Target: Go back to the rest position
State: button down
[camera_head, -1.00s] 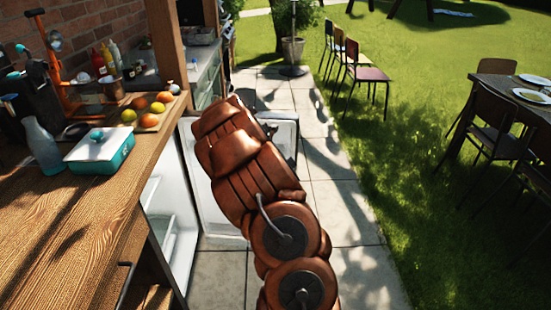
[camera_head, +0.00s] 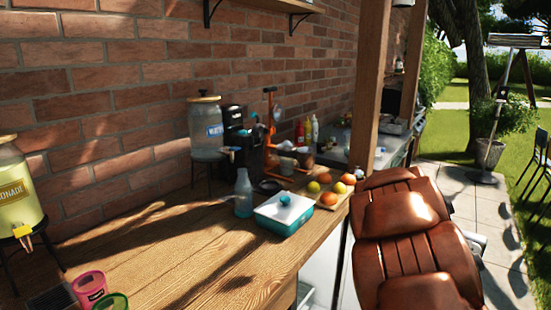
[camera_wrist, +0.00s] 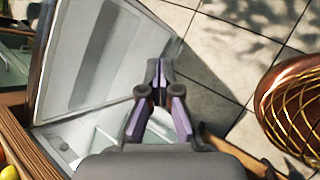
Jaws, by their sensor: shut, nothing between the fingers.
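My gripper (camera_wrist: 160,72) shows in the wrist view, its two fingers together and empty. It hangs over an open white fridge door (camera_wrist: 95,55) and the paved floor (camera_wrist: 215,60), touching neither as far as I can tell. In the head view my copper arm reaches forward at the right, beside the counter, and it hides the gripper.
The wooden counter (camera_head: 180,265) at left holds a teal box with a white lid (camera_head: 284,214), a blue bottle (camera_head: 243,193), fruit on a board (camera_head: 335,200), drink dispensers (camera_head: 207,125) and cups (camera_head: 90,287). A wooden post (camera_head: 368,90) stands near my arm.

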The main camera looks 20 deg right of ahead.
jog(key=s+a+r+m+g+y+p, duration=0.1)
jog(key=s+a+m, duration=0.3)
jog(key=s+a, duration=0.4)
jog(key=s+a+r+m+y+p, duration=0.2)
jog(key=s+a, duration=0.6)
jog(key=a, duration=1)
jog(key=s+a+r+m+g+y+p, duration=0.1)
jog(key=s+a+r+m+y, duration=0.4)
jog(key=a, duration=0.8)
jog(key=s+p, duration=0.1)
jog(key=s, duration=0.2)
jog(key=shift+a+m+g, duration=0.2)
jog(key=shift+m+g, duration=0.1)
jog(key=shift+m, duration=0.1)
